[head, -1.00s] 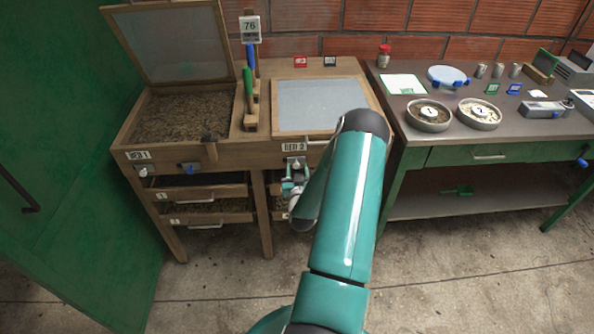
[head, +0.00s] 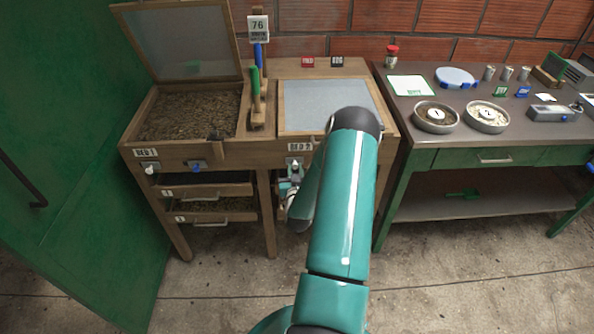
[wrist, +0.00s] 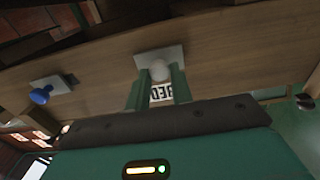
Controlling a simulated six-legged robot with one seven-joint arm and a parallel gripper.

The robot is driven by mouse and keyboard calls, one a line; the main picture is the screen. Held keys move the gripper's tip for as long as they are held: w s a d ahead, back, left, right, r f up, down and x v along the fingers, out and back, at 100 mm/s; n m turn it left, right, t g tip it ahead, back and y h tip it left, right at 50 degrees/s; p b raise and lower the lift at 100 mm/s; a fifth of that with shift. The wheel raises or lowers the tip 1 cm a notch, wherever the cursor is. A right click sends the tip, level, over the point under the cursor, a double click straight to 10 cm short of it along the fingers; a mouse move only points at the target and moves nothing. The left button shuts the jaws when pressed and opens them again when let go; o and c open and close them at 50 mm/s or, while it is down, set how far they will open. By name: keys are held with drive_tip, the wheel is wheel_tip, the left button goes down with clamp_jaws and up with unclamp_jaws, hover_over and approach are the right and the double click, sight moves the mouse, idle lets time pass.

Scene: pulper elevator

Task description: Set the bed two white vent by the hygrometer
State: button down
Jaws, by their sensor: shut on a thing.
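The bed two box (head: 330,148) is in the middle of the head view, with its "BED 2" label partly behind my arm. My gripper (head: 292,180) is at its front panel, below the label. In the wrist view, which is upside down, the green fingers (wrist: 158,88) are shut on the white vent (wrist: 159,70), a round knob on a pale plate. The blue vent (wrist: 40,95) of the same panel is to the left there; my arm hides it in the head view. A white card reading 76 (head: 258,27), seemingly the hygrometer, stands on a post between the beds.
Bed one (head: 190,115) stands left with its lid raised, with white (head: 150,169) and blue (head: 196,166) knobs. A green door (head: 70,180) is at far left. A bench (head: 450,135) with dishes is at right. Concrete floor in front is clear.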

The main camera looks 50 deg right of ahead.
drive_tip(key=c, duration=1.2)
unclamp_jaws()
drive_tip(key=shift+w+a, duration=0.2)
drive_tip(key=shift+a, duration=0.05)
drive_tip(key=shift+c, duration=0.2)
drive_tip(key=shift+d, duration=0.1)
drive_tip(key=v, duration=1.4)
drive_tip(key=shift+d, duration=0.1)
